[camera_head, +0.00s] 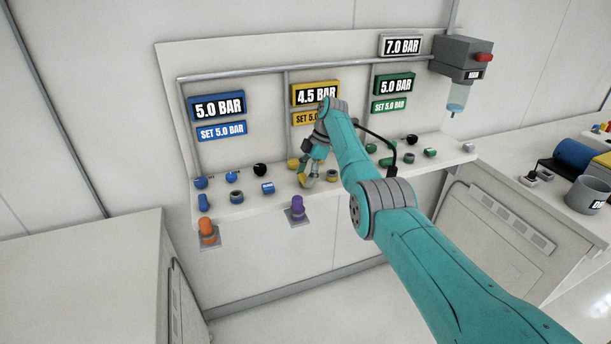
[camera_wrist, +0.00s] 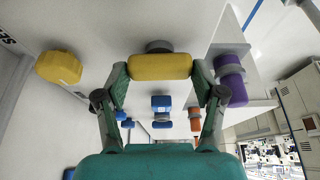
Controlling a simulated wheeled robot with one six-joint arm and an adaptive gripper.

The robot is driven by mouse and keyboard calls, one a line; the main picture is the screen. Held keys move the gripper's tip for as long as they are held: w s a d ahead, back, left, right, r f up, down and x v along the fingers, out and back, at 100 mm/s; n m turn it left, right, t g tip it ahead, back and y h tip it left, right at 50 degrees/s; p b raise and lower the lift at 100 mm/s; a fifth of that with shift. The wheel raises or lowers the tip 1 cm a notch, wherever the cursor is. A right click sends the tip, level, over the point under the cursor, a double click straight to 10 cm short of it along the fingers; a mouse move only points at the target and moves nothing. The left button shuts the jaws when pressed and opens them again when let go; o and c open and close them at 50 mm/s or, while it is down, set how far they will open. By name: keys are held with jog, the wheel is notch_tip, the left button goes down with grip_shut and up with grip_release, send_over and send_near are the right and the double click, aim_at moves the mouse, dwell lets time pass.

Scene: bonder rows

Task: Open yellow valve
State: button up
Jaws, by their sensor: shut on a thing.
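The yellow valve handle (camera_wrist: 160,66) is a rounded bar on a grey base, between my gripper's fingers in the wrist view. My gripper (camera_wrist: 161,72) is shut on it, one finger at each end. In the head view my gripper (camera_head: 311,168) reaches down to the panel's ledge, and the yellow handle (camera_head: 303,180) shows partly behind the fingers. A yellow knob (camera_wrist: 58,67) stands apart to the left in the wrist view. The yellow display (camera_head: 316,94) reads 4.5 BAR; the yellow set label (camera_head: 304,118) below it is partly covered by my arm.
Blue controls (camera_head: 236,197) stand on the ledge to the left, green ones (camera_head: 388,161) to the right. An orange handle (camera_head: 208,231) and a purple handle (camera_head: 297,206) project at the ledge's front. The purple one (camera_wrist: 231,82) is close beside my right finger in the wrist view.

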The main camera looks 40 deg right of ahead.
jog(key=shift+f, duration=0.1)
jog(key=o, duration=1.1)
jog(key=shift+o, duration=0.2)
jog(key=v, duration=1.2)
